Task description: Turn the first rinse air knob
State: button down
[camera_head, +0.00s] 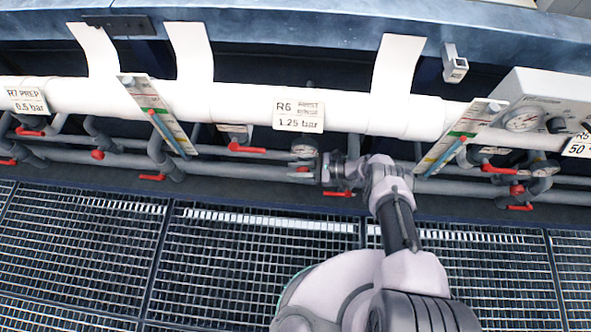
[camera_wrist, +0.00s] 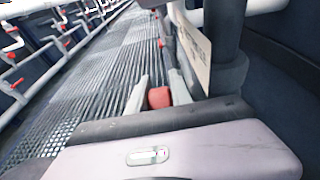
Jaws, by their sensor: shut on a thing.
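A red knob (camera_wrist: 158,97) sits between the two pale fingers of my gripper (camera_wrist: 159,88) in the wrist view, and the gripper is shut on it. In the head view my gripper (camera_head: 328,170) is at the grey pipes (camera_head: 250,170), below and right of a label (camera_head: 298,115) reading R6 and 1.25 bar. The label's smaller words are too blurred to read.
Red lever handles (camera_head: 247,148) sit along the pipes, one (camera_head: 338,193) just below my gripper. A thick white pipe (camera_head: 230,100) runs above. Slanted flow-meter panels (camera_head: 158,115) flank the station on both sides. Dark grating (camera_head: 250,265) covers the floor in front.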

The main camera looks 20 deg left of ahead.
aim_at(306, 171)
jog(key=c, duration=1.4)
grip_release()
jog(key=shift+c, duration=0.2)
jog(key=shift+d, duration=0.1)
jog(key=v, duration=0.7)
jog(key=shift+d+r, duration=0.1)
jog(key=shift+d, duration=0.05)
